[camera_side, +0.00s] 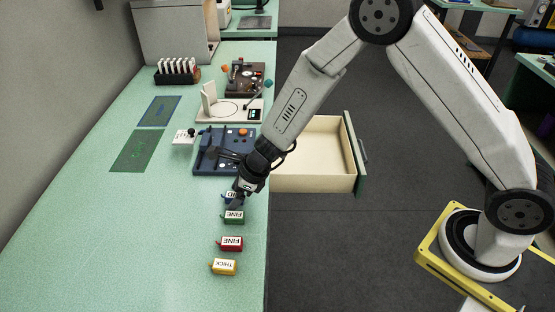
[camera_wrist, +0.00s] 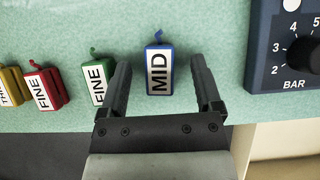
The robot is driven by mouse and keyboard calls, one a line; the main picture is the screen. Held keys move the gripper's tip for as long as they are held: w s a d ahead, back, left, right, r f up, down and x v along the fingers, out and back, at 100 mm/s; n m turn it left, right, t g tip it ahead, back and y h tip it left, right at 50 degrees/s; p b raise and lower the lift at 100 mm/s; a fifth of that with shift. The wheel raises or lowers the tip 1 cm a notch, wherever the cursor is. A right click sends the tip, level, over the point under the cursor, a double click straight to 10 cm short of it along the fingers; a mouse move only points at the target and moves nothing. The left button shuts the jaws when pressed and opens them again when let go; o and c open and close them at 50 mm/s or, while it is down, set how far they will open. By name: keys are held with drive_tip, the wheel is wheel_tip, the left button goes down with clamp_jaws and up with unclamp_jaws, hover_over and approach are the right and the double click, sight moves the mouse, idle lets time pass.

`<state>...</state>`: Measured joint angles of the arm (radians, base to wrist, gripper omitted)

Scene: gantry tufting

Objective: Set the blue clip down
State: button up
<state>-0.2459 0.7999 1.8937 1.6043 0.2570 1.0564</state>
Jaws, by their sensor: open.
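The blue clip (camera_wrist: 158,70), labelled MID, stands on the green bench top in the wrist view, between the two fingers of my gripper (camera_wrist: 164,88). Clear bench shows on both sides of the clip, so the fingers are apart and not touching it. In the side view my gripper (camera_side: 238,193) is low over the bench's right edge, and the blue clip (camera_side: 230,196) shows only partly beside it, the rest hidden by the gripper.
Green (camera_side: 233,217), red (camera_side: 230,243) and yellow (camera_side: 223,267) clips stand in a row nearer the camera. A blue dial panel (camera_side: 205,163) lies beyond my gripper. An open drawer (camera_side: 315,182) juts out at right. The bench's left front is free.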

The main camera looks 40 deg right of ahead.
clamp_jaws()
idle(0.3)
drive_tip(key=shift+r, duration=0.15)
drive_tip(key=shift+r, duration=1)
drive_tip(key=s+d+r, duration=0.3)
drive_tip(key=s+r, duration=0.7)
drive_tip(key=s, duration=0.3)
drive_tip(key=shift+s+d+r, duration=0.2)
drive_tip(key=shift+d+r, duration=0.15)
drive_tip(key=shift+d, duration=0.05)
